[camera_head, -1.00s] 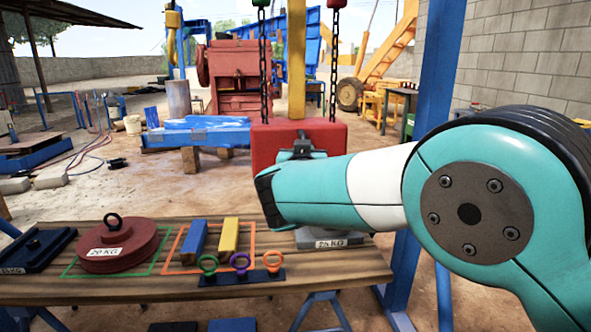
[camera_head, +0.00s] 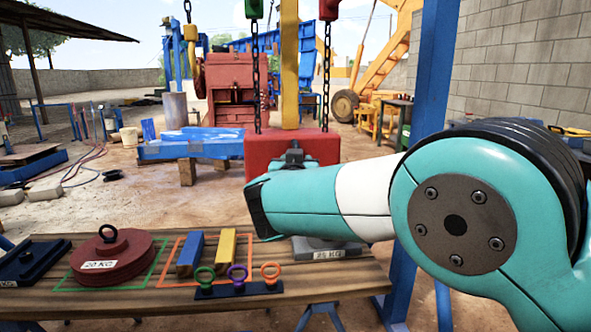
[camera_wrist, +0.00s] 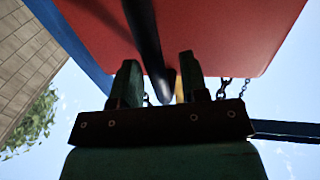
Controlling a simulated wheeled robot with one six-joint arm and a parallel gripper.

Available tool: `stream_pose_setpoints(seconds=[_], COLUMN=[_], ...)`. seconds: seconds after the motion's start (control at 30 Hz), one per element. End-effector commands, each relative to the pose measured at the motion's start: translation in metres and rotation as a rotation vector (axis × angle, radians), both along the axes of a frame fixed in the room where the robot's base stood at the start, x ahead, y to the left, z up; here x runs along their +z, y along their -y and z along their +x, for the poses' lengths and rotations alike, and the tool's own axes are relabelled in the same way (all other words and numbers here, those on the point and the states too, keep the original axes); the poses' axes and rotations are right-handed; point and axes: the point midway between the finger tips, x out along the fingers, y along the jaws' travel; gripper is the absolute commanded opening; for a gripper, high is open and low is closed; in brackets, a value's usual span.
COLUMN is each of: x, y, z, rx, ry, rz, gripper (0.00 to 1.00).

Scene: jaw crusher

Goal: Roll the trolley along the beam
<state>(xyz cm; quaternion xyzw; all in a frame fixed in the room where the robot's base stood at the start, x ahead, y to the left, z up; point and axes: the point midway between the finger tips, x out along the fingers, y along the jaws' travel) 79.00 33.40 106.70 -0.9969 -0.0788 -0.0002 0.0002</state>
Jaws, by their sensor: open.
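A red block (camera_head: 293,146) hangs on two black chains (camera_head: 326,88), one under a green fitting (camera_head: 254,8) and one under a red fitting (camera_head: 329,10). The beam and any trolley above are outside the head view. In the wrist view the red block's underside or face (camera_wrist: 230,35) fills the top. My gripper (camera_wrist: 158,68) is open, its two fingers on either side of a black bar or handle (camera_wrist: 142,30); contact cannot be told. In the head view my arm hides the gripper's fingers, and a dark clamp-like piece (camera_head: 293,156) shows at the block's front.
A wooden bench (camera_head: 130,300) stands below, with a red 20 KG weight (camera_head: 112,262), a blue bar (camera_head: 190,254), a yellow bar (camera_head: 222,252) and a grey 25 KG plate (camera_head: 325,252). A blue post (camera_head: 432,70) stands at right.

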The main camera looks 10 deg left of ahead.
Motion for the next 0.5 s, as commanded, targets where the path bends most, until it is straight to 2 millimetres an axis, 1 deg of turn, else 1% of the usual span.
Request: stream_pose_setpoints(seconds=[0.17, 0.27, 0.5], x=[-0.002, -0.002, -0.003], y=[0.002, 0.005, 0.015], z=[-0.019, -0.041, -0.103], rx=[0.002, 0.005, 0.006], ry=[-0.001, -0.001, 0.0], rz=[-0.001, -0.001, -0.001], gripper=[0.41, 0.41, 0.41])
